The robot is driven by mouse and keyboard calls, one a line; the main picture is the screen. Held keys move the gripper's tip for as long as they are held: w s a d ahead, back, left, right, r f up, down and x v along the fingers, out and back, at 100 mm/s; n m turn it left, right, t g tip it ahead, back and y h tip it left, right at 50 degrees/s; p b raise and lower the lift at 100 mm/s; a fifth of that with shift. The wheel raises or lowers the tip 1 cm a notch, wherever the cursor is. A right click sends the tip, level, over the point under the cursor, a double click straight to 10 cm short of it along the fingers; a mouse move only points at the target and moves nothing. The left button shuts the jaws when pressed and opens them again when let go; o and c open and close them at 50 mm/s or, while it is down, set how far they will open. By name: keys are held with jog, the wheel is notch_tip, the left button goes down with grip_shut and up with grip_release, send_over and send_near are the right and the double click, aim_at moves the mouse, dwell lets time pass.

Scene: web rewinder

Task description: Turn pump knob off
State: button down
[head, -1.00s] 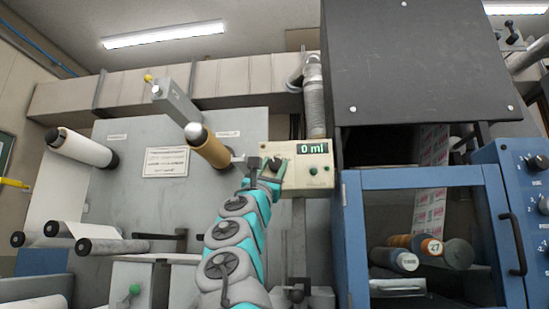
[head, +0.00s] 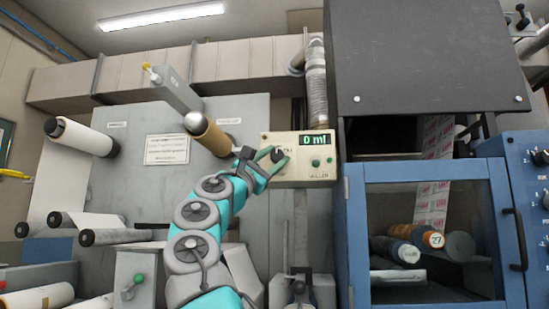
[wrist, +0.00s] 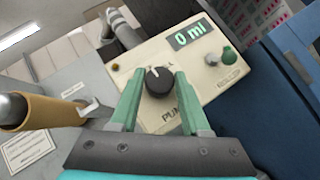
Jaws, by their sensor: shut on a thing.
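The pump box (head: 315,171) is a cream panel on the machine, with a green display (head: 314,138) reading "0 ml". Its black pump knob (wrist: 158,81) has a white pointer line and sits between my gripper's green fingers in the wrist view. The knob (head: 277,155) also shows in the head view at the box's left end. My gripper (wrist: 158,92) is shut on the knob, with one finger on each side. A green button (wrist: 228,55) and a small brass-coloured part (wrist: 140,56) are also on the panel.
A brown roll (head: 214,139) on a spindle is close to the left of my gripper. A blue cabinet (head: 430,235) with a glass door stands to the right. A ribbed hose (head: 317,90) rises behind the box.

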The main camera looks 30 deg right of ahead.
dwell(0.4)
jog(key=shift+c, duration=1.9)
grip_release()
jog(key=b+v, duration=0.3)
jog(key=v, duration=0.4)
jog(key=shift+a+f, duration=0.15)
jog(key=shift+a, duration=0.2)
jog(key=shift+s, duration=0.1)
